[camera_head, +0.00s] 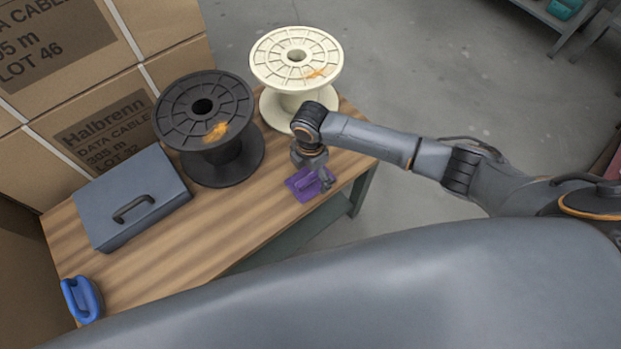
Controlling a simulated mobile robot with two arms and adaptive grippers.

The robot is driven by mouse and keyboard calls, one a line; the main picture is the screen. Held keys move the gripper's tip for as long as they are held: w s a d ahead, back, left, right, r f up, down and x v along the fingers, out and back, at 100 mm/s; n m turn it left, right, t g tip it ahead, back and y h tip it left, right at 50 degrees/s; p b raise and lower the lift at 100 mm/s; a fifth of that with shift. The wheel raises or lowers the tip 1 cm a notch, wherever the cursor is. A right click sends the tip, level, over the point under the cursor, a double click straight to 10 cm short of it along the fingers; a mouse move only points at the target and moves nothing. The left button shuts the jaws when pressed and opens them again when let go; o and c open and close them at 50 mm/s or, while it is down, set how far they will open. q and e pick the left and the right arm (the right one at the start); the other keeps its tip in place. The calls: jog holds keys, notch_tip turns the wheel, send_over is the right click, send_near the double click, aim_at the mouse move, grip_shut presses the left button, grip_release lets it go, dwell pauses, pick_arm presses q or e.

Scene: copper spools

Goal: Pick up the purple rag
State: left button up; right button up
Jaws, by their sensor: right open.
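The purple rag (301,185) lies folded on the wooden table, near its front right edge. My right gripper (326,184) is directly over the rag's right part, pointing down, and hides some of it. The gripper is open. Whether its fingers touch the rag is too small to tell. My left gripper does not show.
A black spool (207,128) and a cream spool (297,70) stand behind the rag. A grey case (130,198) with a handle and a blue folded item (82,299) are to the left. Stacked cartons (90,110) border the table's left side. The middle of the table (215,225) is clear.

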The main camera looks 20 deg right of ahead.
notch_tip(320, 180, down, 2)
jog(key=shift+f, duration=0.1)
jog(key=c, duration=1)
jog(key=shift+s, duration=0.25)
jog(key=c, duration=0.5)
